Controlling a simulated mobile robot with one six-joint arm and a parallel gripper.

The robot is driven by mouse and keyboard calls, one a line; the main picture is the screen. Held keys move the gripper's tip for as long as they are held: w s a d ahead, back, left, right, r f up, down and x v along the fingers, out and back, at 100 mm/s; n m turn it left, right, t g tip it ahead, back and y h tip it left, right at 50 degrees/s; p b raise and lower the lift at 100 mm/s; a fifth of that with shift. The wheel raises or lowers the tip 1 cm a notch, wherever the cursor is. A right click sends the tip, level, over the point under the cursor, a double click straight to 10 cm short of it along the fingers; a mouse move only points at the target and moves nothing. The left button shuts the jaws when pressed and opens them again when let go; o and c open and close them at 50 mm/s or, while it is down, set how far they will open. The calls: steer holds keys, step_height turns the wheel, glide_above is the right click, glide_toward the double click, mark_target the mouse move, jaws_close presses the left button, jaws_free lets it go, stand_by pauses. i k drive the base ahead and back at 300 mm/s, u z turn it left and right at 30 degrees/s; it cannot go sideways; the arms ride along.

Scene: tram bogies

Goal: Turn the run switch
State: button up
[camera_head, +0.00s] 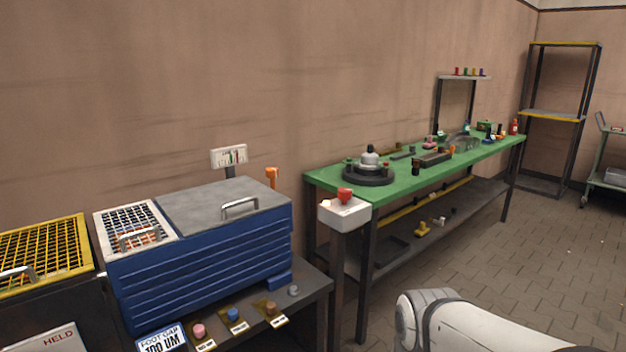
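A white box (344,213) with a red knob (345,194) on top stands on a dark post at the front left corner of the green bench. An orange handle (271,176) stands upright behind the blue ribbed machine (200,262). No readable label shows which of these is the run switch. A white link of my arm shows at the lower right, apart from both. My gripper is out of the picture.
A long green bench (405,186) with a round dark fixture (368,174) and small parts runs along the wall. A yellow mesh-topped unit (45,250) stands at the far left. An empty rack (555,115) stands at the back right. The paved floor (530,260) at right is mostly clear.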

mark_target(344, 194)
steer(key=u, duration=0.05)
steer(key=i, duration=1.2)
steer(key=z, duration=0.5)
steer(key=k, duration=0.85)
steer(key=z, duration=0.15)
steer(key=i, duration=0.9)
steer(key=u, duration=0.1)
